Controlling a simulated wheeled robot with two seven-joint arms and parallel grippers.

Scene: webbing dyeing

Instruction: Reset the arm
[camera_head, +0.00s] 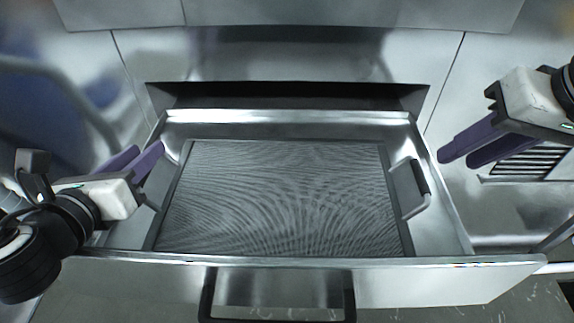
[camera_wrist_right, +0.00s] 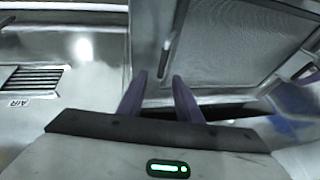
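My left gripper (camera_head: 150,148) has purple fingers with a gap between them. It is over the left side of the open drawer (camera_head: 440,235), near the left edge of a mesh-topped tray (camera_head: 285,195). Nothing shows between its fingers. My right gripper (camera_head: 455,159) is beyond the drawer's right wall, clear of the tray. In the right wrist view, the right gripper (camera_wrist_right: 158,77) has its fingers apart and empty. The tray lies flat in the drawer, and its right handle (camera_head: 422,177) is free. The tray's left side is partly hidden by my left gripper.
The drawer's front handle (camera_head: 278,317) is at the bottom of the head view. A dark cabinet opening (camera_head: 290,97) lies behind the drawer. A vent grille (camera_head: 530,160) is on the right, under my right gripper. Metal panels surround the drawer.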

